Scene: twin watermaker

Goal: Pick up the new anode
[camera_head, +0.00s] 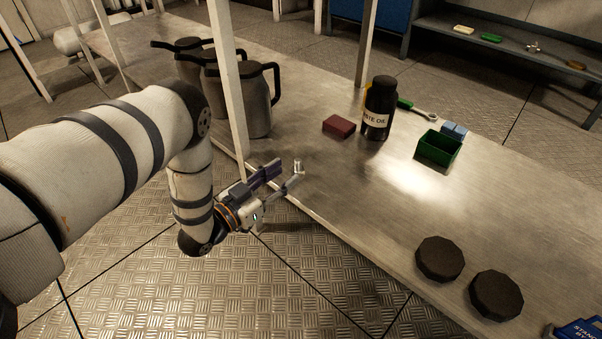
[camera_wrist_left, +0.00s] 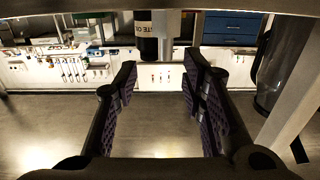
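In the left wrist view the two dark ridged fingers (camera_wrist_left: 160,88) stand wide apart, with nothing held between the pads. I cannot tell from the head view whether a finger touches the cylinder. My right gripper is not in view.
Steel jugs (camera_head: 257,103) stand left on the bench (camera_head: 330,205), beside a white post (camera_head: 228,80) close to my left arm. A waste oil bottle (camera_head: 379,108), red block (camera_head: 339,126) and green box (camera_head: 438,148) stand farther back. Two dark discs (camera_head: 440,259) lie at the right front.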

